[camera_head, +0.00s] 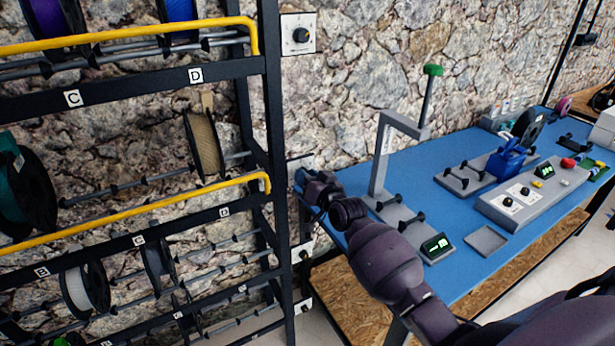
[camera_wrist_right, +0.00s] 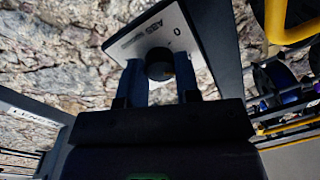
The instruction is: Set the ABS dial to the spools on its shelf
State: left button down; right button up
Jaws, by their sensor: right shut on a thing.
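The ABS dial (camera_wrist_right: 160,64) is a black round knob on a pale plate (camera_wrist_right: 135,40) marked "ABS" and "0" in the right wrist view. My right gripper (camera_wrist_right: 160,80) is shut on this knob, one finger on each side. In the head view my right gripper (camera_head: 308,182) is at the rack's right post and covers most of the plate. The knob's pointer setting cannot be read. On the shelf row roughly level with it hang a tan spool (camera_head: 205,146) and a teal-and-black spool (camera_head: 22,185). My left gripper is not in view.
Another dial (camera_head: 301,36) is higher on the wall. A lower row holds a white spool (camera_head: 78,291) and a dark spool (camera_head: 157,268). Yellow bars (camera_head: 150,208) run along the rack front. A blue bench (camera_head: 410,172) with a spool stand (camera_head: 383,160) and control box (camera_head: 530,195) stands right.

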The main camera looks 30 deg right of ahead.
jog(key=shift+m+t+h+p, duration=0.35)
jog(key=shift+m+p, duration=0.45)
jog(key=shift+m, duration=4.8)
jog(key=o, duration=0.9)
jog(key=s, duration=1)
jog(key=shift+s+f, duration=0.4)
